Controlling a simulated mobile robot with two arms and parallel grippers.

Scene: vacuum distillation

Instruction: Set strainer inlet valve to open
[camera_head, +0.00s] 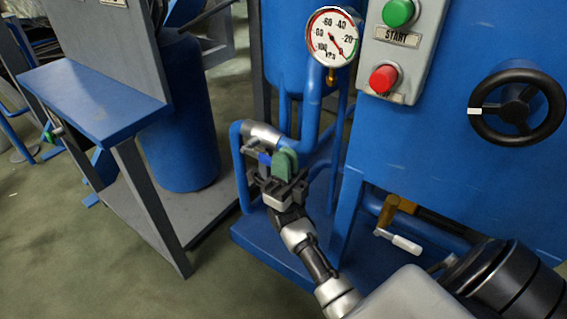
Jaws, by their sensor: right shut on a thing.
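A green valve handle (286,160) sits on the pipework at the centre of the head view, just below a silver pipe fitting (262,134). I take it to be the strainer inlet valve; no label on it is readable. My right gripper (282,178) reaches up from the lower right and is shut on the green handle. The fingers hide the handle's lower part and much of the valve body. Whether the valve is open or closed cannot be told. My left gripper is not in view.
A vacuum gauge (333,38) stands above the valve. Right of it are a green START button (398,12), a red button (383,79) and a black handwheel (516,106). A brass valve with a white lever (400,241) sits low right. A blue-topped bench (92,97) stands left.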

